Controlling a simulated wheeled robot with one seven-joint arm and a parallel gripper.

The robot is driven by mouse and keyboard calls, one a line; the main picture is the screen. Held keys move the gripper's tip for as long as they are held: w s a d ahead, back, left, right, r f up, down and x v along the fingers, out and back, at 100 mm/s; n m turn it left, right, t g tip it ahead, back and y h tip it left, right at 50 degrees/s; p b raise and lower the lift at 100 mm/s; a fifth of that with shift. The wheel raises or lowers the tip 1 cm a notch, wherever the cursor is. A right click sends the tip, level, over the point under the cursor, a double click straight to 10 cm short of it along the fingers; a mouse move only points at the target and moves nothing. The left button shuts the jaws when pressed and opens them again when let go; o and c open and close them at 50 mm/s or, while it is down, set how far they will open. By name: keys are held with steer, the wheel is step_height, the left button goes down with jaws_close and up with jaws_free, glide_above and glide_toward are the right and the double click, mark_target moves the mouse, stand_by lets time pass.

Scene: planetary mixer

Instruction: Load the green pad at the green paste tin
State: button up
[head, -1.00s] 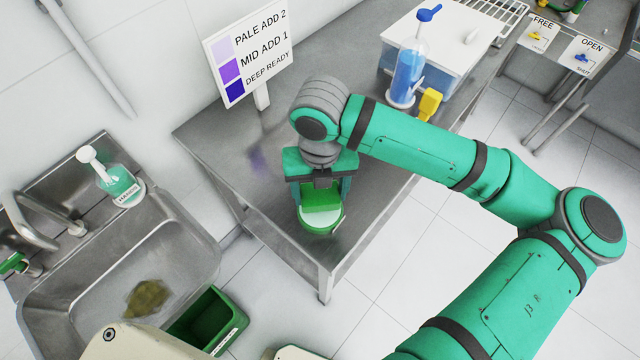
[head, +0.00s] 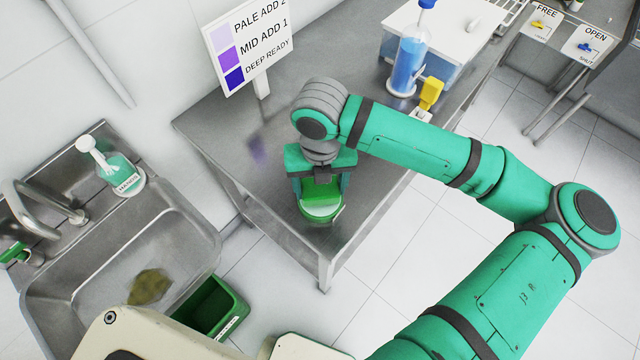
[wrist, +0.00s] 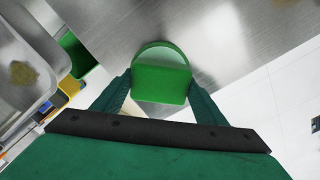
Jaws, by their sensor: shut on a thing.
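My gripper (head: 321,180) points down near the front corner of the steel table and is shut on the green pad (head: 321,192). The pad also shows between the fingers in the wrist view (wrist: 160,86). The round green paste tin (head: 322,217) is on the table right at the pad; its curved rim shows beyond the pad in the wrist view (wrist: 160,45). The pad covers much of the tin's inside. I cannot tell whether the pad touches the paste.
The steel table (head: 225,135) carries a colour sign (head: 250,50), a blue bottle (head: 407,65), a yellow object (head: 431,93) and a lidded tub (head: 455,35). A sink (head: 190,235) and a green bin (head: 212,305) are at left. The table edge is close to the tin.

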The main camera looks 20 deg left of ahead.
steer(key=shift+w+f, duration=0.1)
steer(key=shift+f, duration=0.15)
stand_by(0.3)
steer(key=shift+a, duration=0.1)
steer(key=shift+f, duration=0.2)
stand_by(0.7)
steer(key=shift+r, duration=3.45)
